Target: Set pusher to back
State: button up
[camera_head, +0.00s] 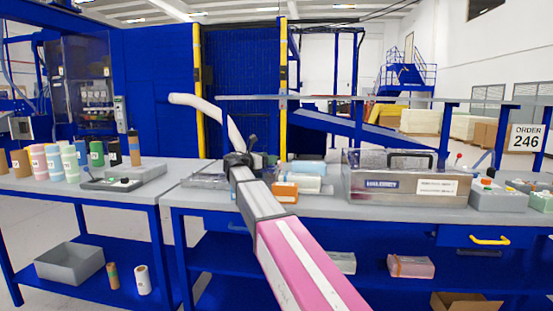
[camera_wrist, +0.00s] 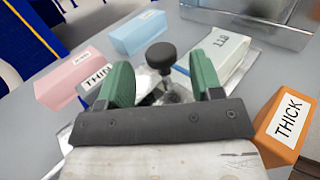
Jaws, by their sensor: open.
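A black round knob (camera_wrist: 161,56) on a stem rises beyond my gripper (camera_wrist: 160,78) in the wrist view, seen between its two green fingers. The knob looks like the pusher's handle, but the part below it is mostly hidden by the fingers and palm. The fingers are spread with a gap between them, and nothing is visibly held. I cannot tell whether they touch the stem. In the head view, my gripper (camera_head: 237,158) is over the middle table, with a small black knob (camera_head: 252,140) beside it.
Around the knob lie a pink block (camera_wrist: 72,80), a blue block (camera_wrist: 138,34), a white block (camera_wrist: 228,58) and an orange THICK block (camera_wrist: 281,127). A clear-topped machine (camera_head: 395,188) stands to the right on the table (camera_head: 330,208). Colored cylinders (camera_head: 68,163) stand at left.

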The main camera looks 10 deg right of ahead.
jog(key=shift+x, duration=2.2)
grip_shut()
jog(key=w+a, duration=0.4)
jog(key=a, duration=0.9)
jog(key=w+a, duration=0.5)
jog(key=a, duration=0.9)
jog(key=w+a, duration=0.4)
jog(key=a, duration=1)
jog(key=shift+w, duration=0.15)
grip_release()
jog(key=shift+a, duration=0.1)
